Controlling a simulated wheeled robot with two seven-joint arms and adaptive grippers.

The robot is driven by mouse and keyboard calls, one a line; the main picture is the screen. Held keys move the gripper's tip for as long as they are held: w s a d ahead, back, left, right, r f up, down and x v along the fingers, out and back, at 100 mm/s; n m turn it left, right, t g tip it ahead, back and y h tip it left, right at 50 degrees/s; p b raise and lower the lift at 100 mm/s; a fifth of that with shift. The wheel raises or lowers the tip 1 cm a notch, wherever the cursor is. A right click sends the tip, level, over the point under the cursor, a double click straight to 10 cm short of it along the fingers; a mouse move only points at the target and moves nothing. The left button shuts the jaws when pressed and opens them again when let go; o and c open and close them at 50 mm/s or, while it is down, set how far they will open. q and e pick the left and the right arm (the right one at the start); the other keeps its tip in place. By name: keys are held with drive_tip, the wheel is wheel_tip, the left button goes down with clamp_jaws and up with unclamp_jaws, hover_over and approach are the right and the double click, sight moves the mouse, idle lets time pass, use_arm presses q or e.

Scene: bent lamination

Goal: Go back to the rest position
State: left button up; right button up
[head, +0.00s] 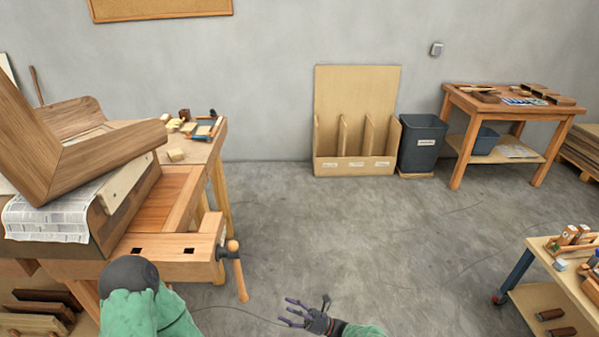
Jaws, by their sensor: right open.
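My right gripper (304,312) is low in the middle of the head view, with its dark fingers spread. It is open and empty, over bare floor and apart from the workbench. A green-covered part of my left arm with a dark rounded end shows at the lower left, in front of the bench. My left gripper cannot be made out. The bent laminated wood piece (95,160) rests on the workbench (190,200) at the left, above printed paper (55,215).
The bench vise handle (238,272) sticks out near my arms. A small cart (540,248) stands at the right. A plywood rack (355,110), a grey bin (422,145) and a side table (510,105) stand along the back wall. The middle floor is clear.

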drive_tip(key=s+d+f+n+g+h+p, duration=0.15)
drive_tip(key=s+f+n+g+h, duration=0.25)
drive_tip(key=s+h, duration=0.45)
drive_tip(key=s+d+f+n+g+h+p, duration=0.1)
drive_tip(key=s+f+n+g+h+p, duration=0.3)
drive_tip(key=s, duration=0.7)
drive_tip(key=s+d+r+n+t+h+p, duration=0.1)
drive_tip(key=s+d+r+n+t+h, duration=0.3)
drive_tip(key=s+d+r+n, duration=0.6)
drive_tip(key=shift+s+d+r+h, duration=0.3)
drive_tip(key=shift+s+r+h, duration=0.5)
drive_tip(key=shift+h, duration=0.45)
